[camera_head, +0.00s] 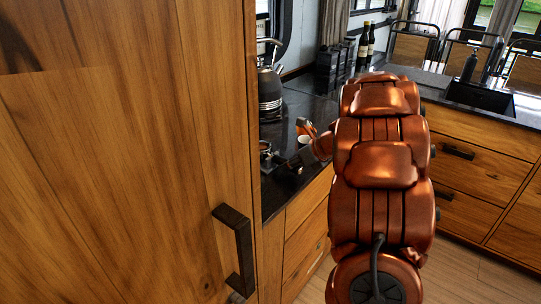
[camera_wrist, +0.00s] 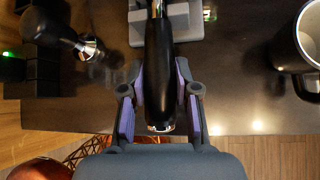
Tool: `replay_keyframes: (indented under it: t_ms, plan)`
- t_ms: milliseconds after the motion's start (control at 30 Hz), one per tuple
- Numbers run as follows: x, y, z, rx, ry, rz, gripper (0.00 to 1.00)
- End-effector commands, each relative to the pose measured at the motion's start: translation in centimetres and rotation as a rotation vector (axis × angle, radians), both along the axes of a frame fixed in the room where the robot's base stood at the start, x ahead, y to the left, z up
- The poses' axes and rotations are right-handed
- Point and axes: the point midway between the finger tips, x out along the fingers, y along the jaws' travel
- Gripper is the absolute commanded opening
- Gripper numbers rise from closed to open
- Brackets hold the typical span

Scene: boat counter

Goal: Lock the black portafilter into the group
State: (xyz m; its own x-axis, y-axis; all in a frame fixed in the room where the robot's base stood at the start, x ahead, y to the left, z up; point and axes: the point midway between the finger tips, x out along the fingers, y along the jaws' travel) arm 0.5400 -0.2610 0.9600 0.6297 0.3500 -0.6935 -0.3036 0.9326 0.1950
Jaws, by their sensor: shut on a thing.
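In the wrist view the black portafilter (camera_wrist: 159,70) shows as a long black handle with a chrome end cap towards me and a chrome neck at the top edge. My gripper (camera_wrist: 158,88) is shut on this handle, with a purple-padded finger on each side. The neck lies over a grey stand (camera_wrist: 183,22); I cannot tell whether it touches it. The portafilter's head is outside the picture. I cannot make out the group in either view. In the head view my arm hides much of the counter, and the grip is too small to read.
A black-handled chrome tool (camera_wrist: 62,32) lies left of the grip, and a dark mug (camera_wrist: 287,52) stands right. A kettle (camera_head: 270,92) stands on the dark counter (camera_head: 300,100). A tall wooden cabinet (camera_head: 120,150) blocks the left. Bottles (camera_head: 367,42) stand at the back.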

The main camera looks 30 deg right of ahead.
Motion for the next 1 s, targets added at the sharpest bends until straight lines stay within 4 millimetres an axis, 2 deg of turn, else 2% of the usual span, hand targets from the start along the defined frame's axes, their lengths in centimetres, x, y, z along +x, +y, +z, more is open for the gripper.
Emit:
replay_keyframes:
  t_ms: [33,133,567,1000]
  plan:
    - [0.0,0.0,0.0,0.000,0.000,0.000,0.09]
    - [0.0,0.0,0.0,0.000,0.000,0.000,0.00]
    - [0.0,0.0,0.1,0.000,-0.001,0.000,0.00]
    - [0.0,0.0,1.7,-0.001,-0.001,0.000,0.00]
